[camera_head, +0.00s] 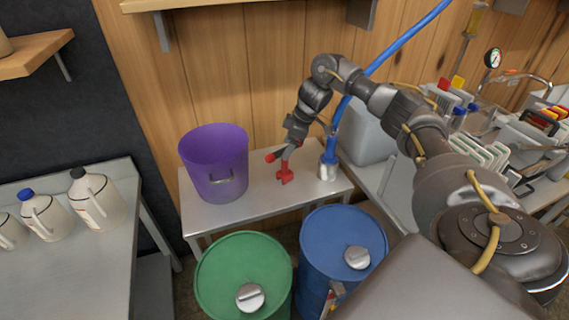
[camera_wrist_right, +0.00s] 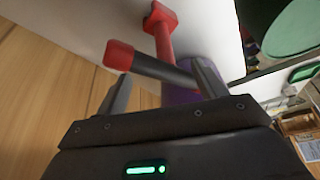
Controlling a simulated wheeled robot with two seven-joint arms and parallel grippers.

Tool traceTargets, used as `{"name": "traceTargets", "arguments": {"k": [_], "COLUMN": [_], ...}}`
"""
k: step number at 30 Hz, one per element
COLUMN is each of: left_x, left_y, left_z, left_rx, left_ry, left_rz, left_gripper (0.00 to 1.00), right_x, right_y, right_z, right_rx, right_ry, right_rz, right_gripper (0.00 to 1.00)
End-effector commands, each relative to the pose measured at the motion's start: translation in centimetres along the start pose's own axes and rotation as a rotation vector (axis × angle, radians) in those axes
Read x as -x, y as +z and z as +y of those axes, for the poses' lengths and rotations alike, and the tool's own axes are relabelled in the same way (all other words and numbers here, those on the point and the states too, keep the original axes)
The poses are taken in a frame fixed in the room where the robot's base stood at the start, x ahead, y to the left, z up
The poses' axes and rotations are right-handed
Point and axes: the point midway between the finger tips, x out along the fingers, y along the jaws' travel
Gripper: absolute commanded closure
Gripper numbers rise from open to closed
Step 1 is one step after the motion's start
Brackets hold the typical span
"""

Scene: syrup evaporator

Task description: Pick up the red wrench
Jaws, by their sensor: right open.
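The red wrench (camera_head: 286,174) stands on the small grey table (camera_head: 250,205) against the wood wall, between the purple bucket and a blue hose fitting. In the right wrist view the wrench (camera_wrist_right: 164,42) has a red shaft and a dark crossbar with a red end. My right gripper (camera_head: 287,150) reaches down from above, right at the top of the wrench. In the wrist view its open fingers (camera_wrist_right: 163,92) are on either side of the wrench's upper part; I cannot tell whether they touch it. My left gripper is not in view.
The purple bucket (camera_head: 215,165) stands left of the wrench. The blue hose's metal fitting (camera_head: 327,171) stands close on its right. A green drum (camera_head: 240,270) and a blue drum (camera_head: 335,235) stand before the table. White jugs (camera_head: 98,205) sit on the left bench.

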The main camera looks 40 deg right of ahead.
Motion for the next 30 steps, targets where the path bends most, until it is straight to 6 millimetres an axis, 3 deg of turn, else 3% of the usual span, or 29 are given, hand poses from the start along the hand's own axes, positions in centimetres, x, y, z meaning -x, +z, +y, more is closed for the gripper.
{"name": "traceTargets", "arguments": {"k": [12,21,30], "left_x": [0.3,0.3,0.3], "left_y": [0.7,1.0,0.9], "left_z": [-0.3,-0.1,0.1], "left_rx": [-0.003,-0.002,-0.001], "left_ry": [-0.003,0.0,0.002], "left_rz": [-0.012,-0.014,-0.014], "left_gripper": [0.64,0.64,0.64], "right_x": [-4.8,-5.2,-5.2], "right_y": [0.0,0.0,0.0], "right_z": [-0.6,-0.6,-0.6], "right_rx": [0.001,0.002,0.002], "right_ry": [-0.002,-0.001,-0.001], "right_rz": [-0.001,-0.001,-0.001], "right_gripper": [0.3,0.31,0.7]}}
